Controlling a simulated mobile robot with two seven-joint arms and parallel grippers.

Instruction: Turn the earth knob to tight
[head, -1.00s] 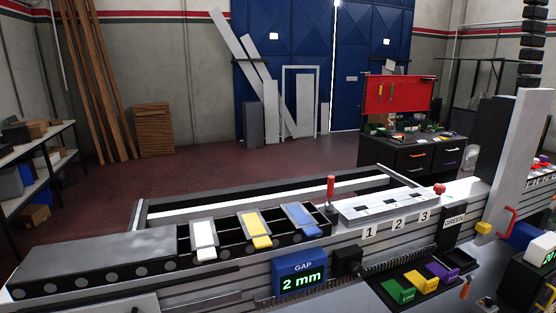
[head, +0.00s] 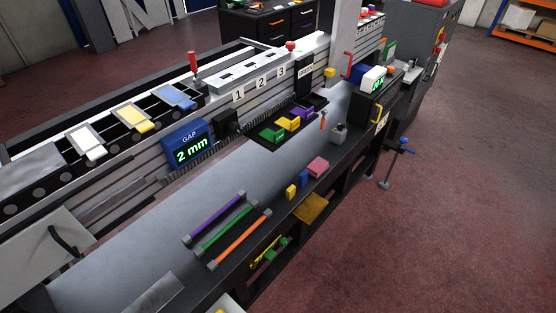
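I cannot tell which part is the earth knob; no label for it can be read. A small red knob (head: 290,45) sits on the rail behind the numbered plates. A red-handled lever (head: 193,66) stands upright further left on the rail. A small grey block with a stub on top (head: 338,133) stands on the bench near its right end. A blue-topped clamp-like part (head: 400,145) sticks out at the bench's right edge.
The grey bench top (head: 130,245) holds purple, green and orange rods (head: 238,240). A black tray (head: 263,141) holds coloured blocks. A blue gap display (head: 187,147) reads 2 mm. Red floor is clear at right.

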